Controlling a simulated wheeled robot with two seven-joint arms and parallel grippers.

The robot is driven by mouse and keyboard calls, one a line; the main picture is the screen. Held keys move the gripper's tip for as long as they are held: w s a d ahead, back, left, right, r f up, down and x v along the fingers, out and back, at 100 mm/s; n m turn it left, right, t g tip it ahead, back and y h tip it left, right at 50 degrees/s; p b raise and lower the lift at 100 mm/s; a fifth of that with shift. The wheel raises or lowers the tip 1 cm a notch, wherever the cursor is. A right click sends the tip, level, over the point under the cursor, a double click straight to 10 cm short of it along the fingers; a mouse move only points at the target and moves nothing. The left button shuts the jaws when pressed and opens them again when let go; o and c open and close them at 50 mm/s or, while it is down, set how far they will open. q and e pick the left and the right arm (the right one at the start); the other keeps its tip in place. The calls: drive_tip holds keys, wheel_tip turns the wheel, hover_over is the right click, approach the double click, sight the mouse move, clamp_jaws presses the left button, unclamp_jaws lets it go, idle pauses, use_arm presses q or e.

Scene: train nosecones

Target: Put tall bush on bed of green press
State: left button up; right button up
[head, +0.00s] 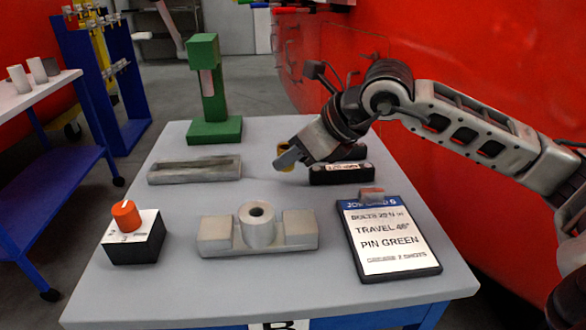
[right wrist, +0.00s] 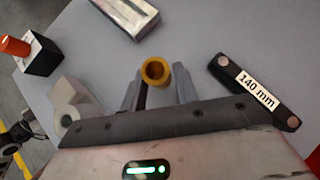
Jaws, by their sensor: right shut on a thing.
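My right gripper (head: 290,157) is above the middle of the table, shut on a brass-yellow hollow bush. The bush (right wrist: 155,70) stands out between the two fingers (right wrist: 158,88) in the right wrist view, its open round end showing. In the head view only a bit of the bush (head: 284,149) shows beside the finger. The green press (head: 205,85) stands at the back left of the table, left of the gripper and apart from it. Its flat green bed (head: 215,131) is bare. My left gripper is not in view.
A grey tray (head: 195,170) lies in front of the press. A grey block with a round holed post (head: 257,228), an orange-knobbed box (head: 135,238) and a job card (head: 389,240) stand nearer. A black 140 mm bar (head: 340,173) lies right of the gripper.

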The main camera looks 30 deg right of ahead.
sight(293, 167)
drive_tip(key=shift+f, duration=1.6)
drive_tip(key=shift+f, duration=0.15)
drive_tip(key=o, duration=1.1)
